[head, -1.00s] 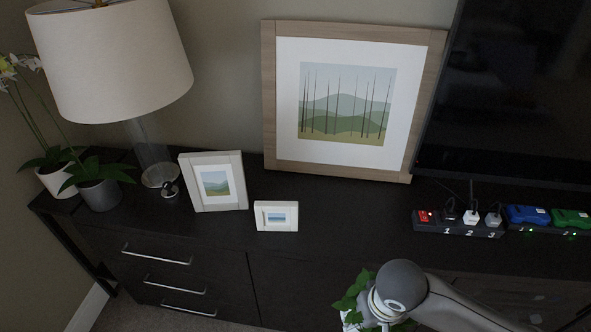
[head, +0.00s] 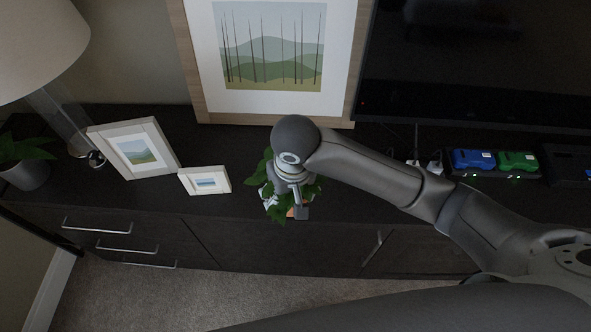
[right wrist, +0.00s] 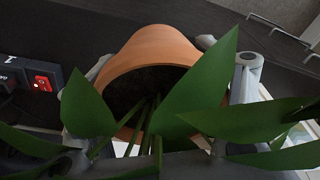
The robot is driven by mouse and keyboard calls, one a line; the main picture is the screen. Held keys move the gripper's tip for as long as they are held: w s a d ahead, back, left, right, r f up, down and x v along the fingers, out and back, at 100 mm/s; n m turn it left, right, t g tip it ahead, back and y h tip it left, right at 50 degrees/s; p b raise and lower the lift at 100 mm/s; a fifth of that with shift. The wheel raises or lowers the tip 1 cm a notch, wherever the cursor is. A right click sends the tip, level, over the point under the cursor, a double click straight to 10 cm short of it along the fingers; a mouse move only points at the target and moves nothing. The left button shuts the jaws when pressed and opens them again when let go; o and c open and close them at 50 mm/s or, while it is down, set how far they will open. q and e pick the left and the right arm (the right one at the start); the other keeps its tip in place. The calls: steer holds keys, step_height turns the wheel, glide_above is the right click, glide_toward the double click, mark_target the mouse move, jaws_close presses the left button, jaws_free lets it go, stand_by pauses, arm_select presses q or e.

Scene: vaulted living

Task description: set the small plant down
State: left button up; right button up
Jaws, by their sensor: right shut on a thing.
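The small plant has green leaves (head: 313,188) and a terracotta pot, mostly hidden behind my right gripper (head: 288,192) in the head view. In the right wrist view, the pot (right wrist: 160,45) shows its orange rim and dark soil, with large green leaves in front. The fingers of my right gripper stand on both sides of the pot, shut on it. The plant is over the front part of the dark sideboard (head: 250,150), right of the small white frame. I cannot tell whether the pot touches the top. My left gripper is not in view.
The small frame (head: 206,181) and a larger frame (head: 134,148) stand to the left. A big framed picture (head: 186,60) leans behind. The power strip (right wrist: 45,82) with a red switch is in the wrist view. Bare sideboard lies around the plant.

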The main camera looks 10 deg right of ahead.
steer(key=w+d+f, duration=0.2)
steer(key=w, duration=0.1)
steer(key=w+d+f, duration=0.5)
steer(key=w+f, duration=0.1)
steer(key=shift+d, duration=0.35)
steer(key=shift+w+d+f, duration=0.35)
steer(key=shift+f, duration=1.8)
steer(key=shift+f, duration=0.1)
steer(key=o, duration=1.6)
steer(key=shift+o, duration=0.2)
step_height(320, 180, up, 12)
steer(key=s, duration=0.1)
steer(key=shift+s+d, duration=0.2)
steer(key=shift+d, duration=0.05)
